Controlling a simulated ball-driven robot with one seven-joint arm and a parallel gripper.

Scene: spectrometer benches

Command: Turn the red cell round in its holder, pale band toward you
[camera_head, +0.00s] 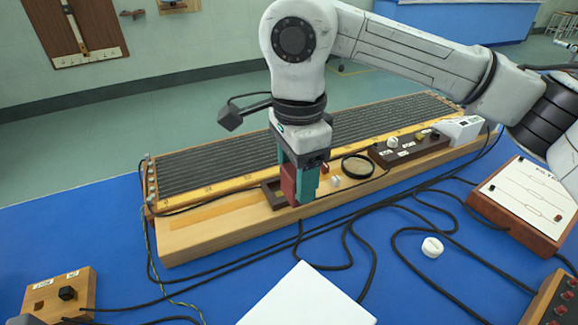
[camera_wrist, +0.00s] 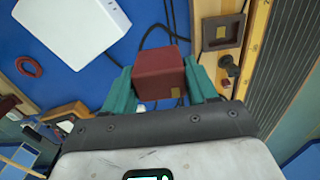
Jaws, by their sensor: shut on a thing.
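The red cell (camera_wrist: 158,68) is a block held between the teal fingers of my gripper (camera_wrist: 163,90). In the head view the red cell (camera_head: 289,184) is upright in my gripper (camera_head: 299,190), and no pale band shows on its visible face. In the wrist view a small tan patch shows on its lower edge, near the palm; I cannot tell if this is the band. The brown square holder (camera_head: 268,197) sits on the wooden bench, just left of the cell. In the wrist view the holder (camera_wrist: 222,32) looks empty and apart from the cell.
The wooden bench (camera_head: 200,232) carries a long ribbed panel (camera_head: 215,160), a black ring (camera_head: 358,166) and a dark control box (camera_head: 410,148). Black cables cross the blue table. A white slab (camera_head: 306,297) and a white round knob (camera_head: 432,247) lie in front.

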